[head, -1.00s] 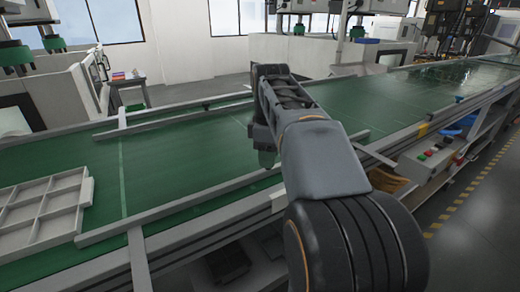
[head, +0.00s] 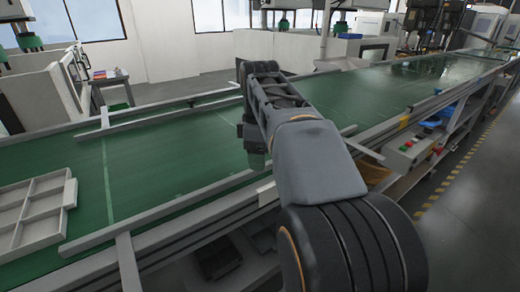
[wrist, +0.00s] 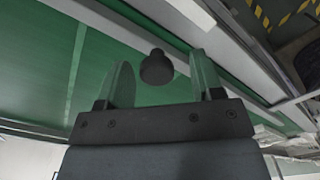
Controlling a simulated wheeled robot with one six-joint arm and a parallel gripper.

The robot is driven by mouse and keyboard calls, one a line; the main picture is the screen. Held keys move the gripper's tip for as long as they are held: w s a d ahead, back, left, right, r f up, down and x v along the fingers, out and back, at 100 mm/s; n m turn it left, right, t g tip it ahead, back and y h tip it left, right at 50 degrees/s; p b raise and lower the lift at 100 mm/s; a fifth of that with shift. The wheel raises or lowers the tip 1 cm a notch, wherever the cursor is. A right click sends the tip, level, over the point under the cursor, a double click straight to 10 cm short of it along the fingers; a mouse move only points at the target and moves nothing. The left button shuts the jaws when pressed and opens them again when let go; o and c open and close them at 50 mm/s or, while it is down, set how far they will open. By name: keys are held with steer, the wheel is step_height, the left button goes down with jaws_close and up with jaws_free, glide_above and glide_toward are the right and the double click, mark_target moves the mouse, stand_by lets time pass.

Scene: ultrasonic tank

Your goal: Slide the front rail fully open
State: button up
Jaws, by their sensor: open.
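The front rail (head: 155,216) is a long grey bar along the near edge of the green belt, with a short crossbar (head: 127,262) toward the viewer at its left part. My gripper (head: 256,160) hangs over the near side of the belt, by the rail; my arm hides part of the rail. In the wrist view my two greenish fingers (wrist: 161,60) are apart. A round black knob (wrist: 156,70) shows between them, with no clear contact. A pale rail strip (wrist: 238,85) runs diagonally behind the fingers. I cannot tell what the knob is fixed to.
A grey compartment tray (head: 34,216) lies on the belt (head: 140,165) at the left. A back rail (head: 150,118) runs along the far side. A control box with buttons (head: 405,155) stands at the front right. The belt's middle is clear.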

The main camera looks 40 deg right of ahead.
step_height(320, 180, up, 14)
steer(key=p, duration=0.5)
steer(key=shift+f, duration=0.15)
stand_by(0.3)
steer(key=m+t+p, duration=0.4)
steer(key=m+p, duration=0.5)
steer(key=p, duration=0.4)
glide_toward(220, 187)
step_height(220, 187, down, 4)
steer(key=s+a, duration=0.2)
steer(key=shift+s, duration=0.1)
steer(key=shift+c, duration=0.4)
